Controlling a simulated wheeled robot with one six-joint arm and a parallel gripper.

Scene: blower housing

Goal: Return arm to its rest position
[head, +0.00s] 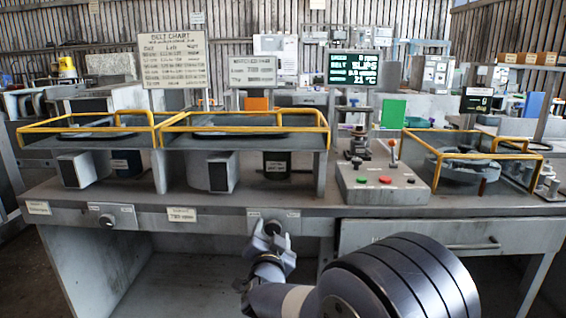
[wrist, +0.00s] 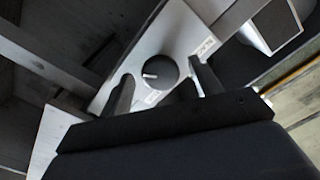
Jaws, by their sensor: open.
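My arm reaches forward from the bottom of the head view to the bench's front panel. My gripper (head: 272,232) is at the panel, in front of a dark round knob (head: 274,227). In the wrist view my gripper (wrist: 163,80) is open, with one finger on each side of the knob (wrist: 158,71). The knob is dark with a white pointer mark. Nothing is held. I cannot tell whether the fingers touch the knob or how far they stand from it.
The workbench (head: 330,205) carries yellow guard rails (head: 245,129) and a button box (head: 380,183) with a lever. Another knob (head: 107,221) is on the panel at left. A drawer (head: 440,236) is at right. The space under the bench (head: 190,270) is open.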

